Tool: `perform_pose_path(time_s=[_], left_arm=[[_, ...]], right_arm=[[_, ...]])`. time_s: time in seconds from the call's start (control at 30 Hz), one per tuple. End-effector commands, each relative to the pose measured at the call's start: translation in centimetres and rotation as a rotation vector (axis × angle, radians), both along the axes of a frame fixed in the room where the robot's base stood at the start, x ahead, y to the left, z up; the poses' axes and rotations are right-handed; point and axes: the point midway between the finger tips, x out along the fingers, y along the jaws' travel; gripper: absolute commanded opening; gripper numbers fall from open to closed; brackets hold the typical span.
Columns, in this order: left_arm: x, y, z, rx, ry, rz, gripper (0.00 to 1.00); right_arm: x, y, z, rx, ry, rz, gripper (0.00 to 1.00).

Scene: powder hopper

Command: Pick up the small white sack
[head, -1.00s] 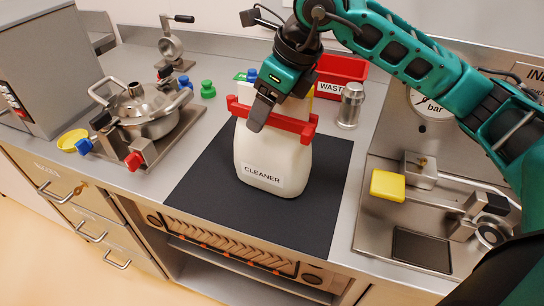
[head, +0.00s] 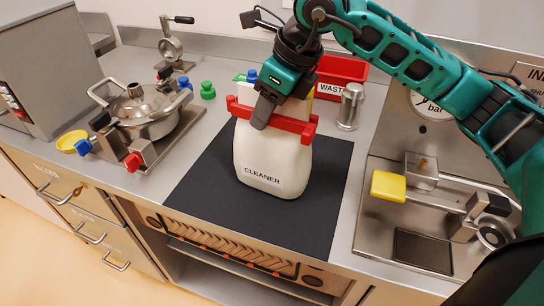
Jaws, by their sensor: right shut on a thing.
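The small white sack (head: 272,160), labelled CLEANER, stands upright on the black mat (head: 318,200). A red clamp bar (head: 296,123) runs across its top. My right gripper (head: 262,112) reaches down from above and is shut at the sack's top, by the red bar. The gripper hides part of the sack's top, so I cannot tell exactly how much of the sack or bar lies between the fingers. The sack's base appears to rest on the mat. My left gripper is not in view.
A red WASTE bin (head: 342,72) and a metal shaker (head: 350,107) stand behind the sack. A metal hopper with clamps (head: 148,112) is at left. A metal fixture with a yellow handle (head: 388,186) and a gauge is at right. The mat's front is clear.

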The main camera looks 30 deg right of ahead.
Motion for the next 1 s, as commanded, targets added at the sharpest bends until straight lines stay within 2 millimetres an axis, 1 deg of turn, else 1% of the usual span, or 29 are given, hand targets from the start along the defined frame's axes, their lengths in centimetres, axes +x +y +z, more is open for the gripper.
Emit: perform_pose_path(time_s=[0.03,0.2,0.27,1.0], left_arm=[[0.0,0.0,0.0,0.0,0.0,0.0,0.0],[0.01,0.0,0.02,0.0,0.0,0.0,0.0],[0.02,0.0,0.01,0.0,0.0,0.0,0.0],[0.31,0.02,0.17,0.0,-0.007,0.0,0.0]], right_arm=[[-0.02,0.02,-0.02,0.001,0.001,-0.001,0.21],[-0.03,0.04,-0.03,0.002,0.001,0.0,0.05],[-0.03,0.04,-0.03,0.002,0.001,0.0,0.0],[-0.04,0.12,-0.06,0.003,0.002,0.002,0.0]])
